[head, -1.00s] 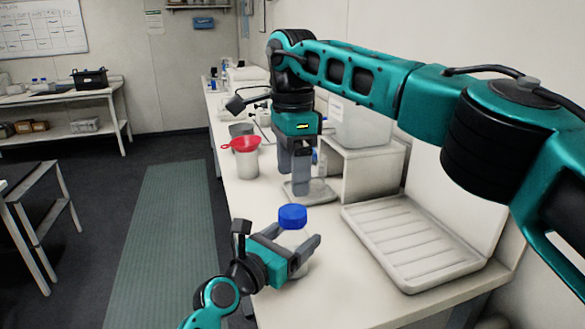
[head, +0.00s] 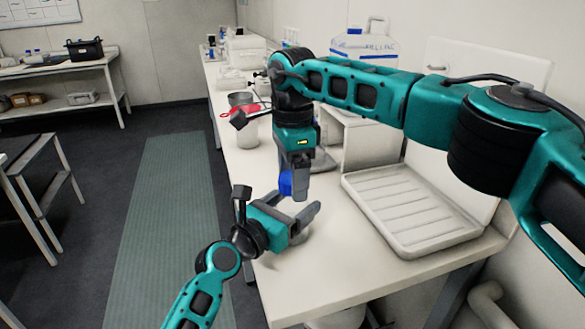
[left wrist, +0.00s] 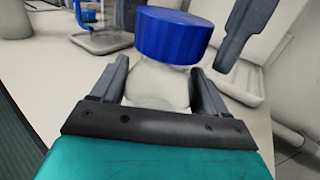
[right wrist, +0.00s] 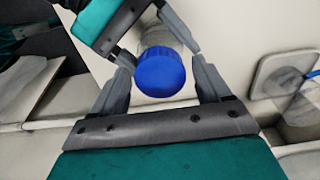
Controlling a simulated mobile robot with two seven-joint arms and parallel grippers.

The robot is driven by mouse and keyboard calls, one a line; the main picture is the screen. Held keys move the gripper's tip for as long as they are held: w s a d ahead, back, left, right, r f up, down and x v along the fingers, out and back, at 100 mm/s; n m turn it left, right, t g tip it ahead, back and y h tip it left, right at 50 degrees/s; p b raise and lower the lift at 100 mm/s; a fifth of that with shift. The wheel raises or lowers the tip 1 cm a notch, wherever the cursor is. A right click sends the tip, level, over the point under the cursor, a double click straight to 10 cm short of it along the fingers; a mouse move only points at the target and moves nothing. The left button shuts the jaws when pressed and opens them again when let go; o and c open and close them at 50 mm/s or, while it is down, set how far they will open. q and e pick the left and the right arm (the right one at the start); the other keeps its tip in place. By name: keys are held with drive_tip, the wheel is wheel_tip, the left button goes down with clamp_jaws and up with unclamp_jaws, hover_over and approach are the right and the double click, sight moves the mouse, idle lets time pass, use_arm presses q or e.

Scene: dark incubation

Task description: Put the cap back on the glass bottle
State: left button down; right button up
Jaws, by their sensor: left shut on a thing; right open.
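The glass bottle (left wrist: 158,88) stands on the bench, upright or nearly so. My left gripper (head: 297,212) is shut on it from the side. In the head view the gripper's fingers hide most of the bottle. The blue cap (head: 286,184) is at the bottle's mouth. In the left wrist view the cap (left wrist: 174,37) looks slightly offset and tilted; I cannot tell whether it is seated. My right gripper (head: 294,190) is open from above, with the cap (right wrist: 160,72) between its fingers in the right wrist view. Finger contact is unclear.
A ribbed white draining tray (head: 412,212) lies on the bench to the right. A white shelf unit (head: 360,150) is behind the arm. The bench's front is clear.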

drive_tip(key=c, duration=1.1)
drive_tip(key=m, duration=1.4)
drive_tip(key=shift+m, duration=0.3)
drive_tip(key=o, duration=1.2)
